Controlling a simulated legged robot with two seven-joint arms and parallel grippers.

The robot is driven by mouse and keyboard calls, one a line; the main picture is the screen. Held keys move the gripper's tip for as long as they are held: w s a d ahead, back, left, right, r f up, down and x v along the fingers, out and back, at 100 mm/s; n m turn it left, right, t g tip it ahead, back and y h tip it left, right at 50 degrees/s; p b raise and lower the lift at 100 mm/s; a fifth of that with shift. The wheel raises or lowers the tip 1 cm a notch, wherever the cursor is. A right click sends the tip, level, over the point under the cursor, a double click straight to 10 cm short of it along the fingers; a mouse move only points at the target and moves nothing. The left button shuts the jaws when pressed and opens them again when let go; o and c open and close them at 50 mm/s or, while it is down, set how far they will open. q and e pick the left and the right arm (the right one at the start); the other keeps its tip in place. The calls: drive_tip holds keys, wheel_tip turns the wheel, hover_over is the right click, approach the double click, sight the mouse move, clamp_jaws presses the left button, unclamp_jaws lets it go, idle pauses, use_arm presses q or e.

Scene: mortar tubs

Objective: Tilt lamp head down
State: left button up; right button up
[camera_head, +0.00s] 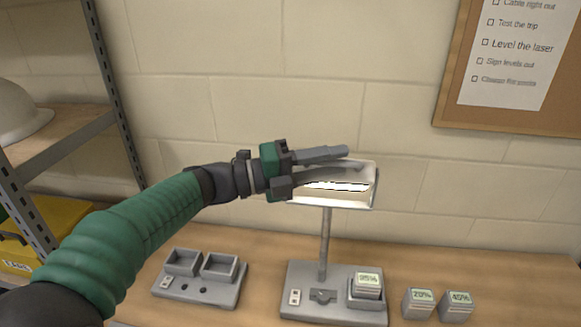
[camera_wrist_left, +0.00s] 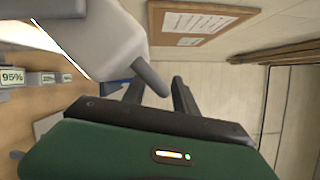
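The work lamp stands on the bench on a grey base (camera_head: 308,280) with a thin upright post (camera_head: 325,240). Its pale rectangular head (camera_head: 350,200) sits on top, and a bright lit strip shows on its front face. In the left wrist view the pale grey lamp head (camera_wrist_left: 105,40) is close beside the fingers (camera_wrist_left: 158,92). My right gripper is not in view.
A battery (camera_head: 367,284) sits in the base's socket. Two loose batteries, 20% (camera_head: 419,303) and 45% (camera_head: 456,305), stand to its right. A grey two-bay dock (camera_head: 200,285) is at left. Metal shelving (camera_head: 115,100) stands far left. A pinboard (camera_head: 450,90) hangs upper right.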

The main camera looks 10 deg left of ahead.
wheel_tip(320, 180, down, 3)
drive_tip(key=b, duration=0.3)
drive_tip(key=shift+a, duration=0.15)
use_arm(q)
drive_tip(key=v, duration=1.7)
drive_tip(key=shift+a, duration=0.15)
